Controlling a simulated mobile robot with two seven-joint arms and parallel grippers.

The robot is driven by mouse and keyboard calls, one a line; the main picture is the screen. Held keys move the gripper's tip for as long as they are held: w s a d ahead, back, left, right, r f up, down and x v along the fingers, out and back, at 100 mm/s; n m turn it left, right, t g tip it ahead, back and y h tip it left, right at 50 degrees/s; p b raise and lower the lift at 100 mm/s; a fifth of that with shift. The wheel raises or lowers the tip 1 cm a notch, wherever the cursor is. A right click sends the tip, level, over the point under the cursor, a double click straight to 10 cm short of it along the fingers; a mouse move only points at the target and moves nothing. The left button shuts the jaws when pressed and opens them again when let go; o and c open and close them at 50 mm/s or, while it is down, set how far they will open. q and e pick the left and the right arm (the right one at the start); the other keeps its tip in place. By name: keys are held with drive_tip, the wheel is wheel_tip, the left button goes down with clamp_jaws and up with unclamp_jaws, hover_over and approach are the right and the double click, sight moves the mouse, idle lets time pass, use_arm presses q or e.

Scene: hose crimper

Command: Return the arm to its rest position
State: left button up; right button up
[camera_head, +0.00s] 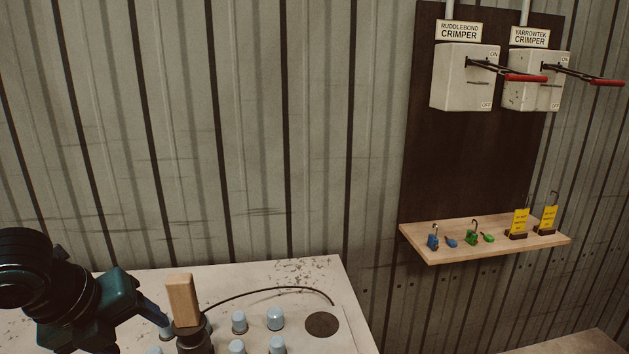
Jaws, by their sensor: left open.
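My left arm comes in from the left edge, and my left gripper (128,322) is low over the pale table. Its jaws are apart and I see nothing held between them. One finger reaches down close to an upright wooden handle (182,300) on a dark fitting (196,342). I cannot tell whether the finger touches it. The lower part of the gripper is cut off by the frame edge. My right gripper is not in view.
Several grey-capped pegs (275,319), a thin dark hose (270,290) and a dark disc (322,324) are on the table (300,268). On the wall, Ruddlebond (464,85) and Yarrowtek (530,92) switch boxes hang above a shelf (440,252) with padlocks (472,237) and yellow tags (519,221).

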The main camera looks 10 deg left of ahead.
use_arm(q)
drive_tip(key=d+f+n+t+h, duration=0.1)
drive_tip(key=f+n, duration=0.3)
drive_tip(key=f, duration=0.2)
drive_tip(key=d+f+n+t+h, duration=0.1)
drive_tip(key=f+n, duration=0.3)
drive_tip(key=f, duration=0.2)
drive_tip(key=d+f+n+t+h, duration=0.1)
drive_tip(key=f+n, duration=0.4)
drive_tip(key=f, duration=0.1)
drive_tip(key=shift+d, duration=0.1)
drive_tip(key=s+d+f+n+t, duration=0.1)
drive_tip(key=s+d+f+n, duration=0.3)
drive_tip(key=d+f+n, duration=0.1)
drive_tip(key=s+d+f+n+t, duration=0.1)
drive_tip(key=s+d+f+n, duration=0.3)
drive_tip(key=d+n, duration=0.3)
drive_tip(key=shift+s+d+f+y+p, duration=0.3)
drive_tip(key=shift+d+f+p, duration=0.15)
drive_tip(key=shift+d+f, duration=0.35)
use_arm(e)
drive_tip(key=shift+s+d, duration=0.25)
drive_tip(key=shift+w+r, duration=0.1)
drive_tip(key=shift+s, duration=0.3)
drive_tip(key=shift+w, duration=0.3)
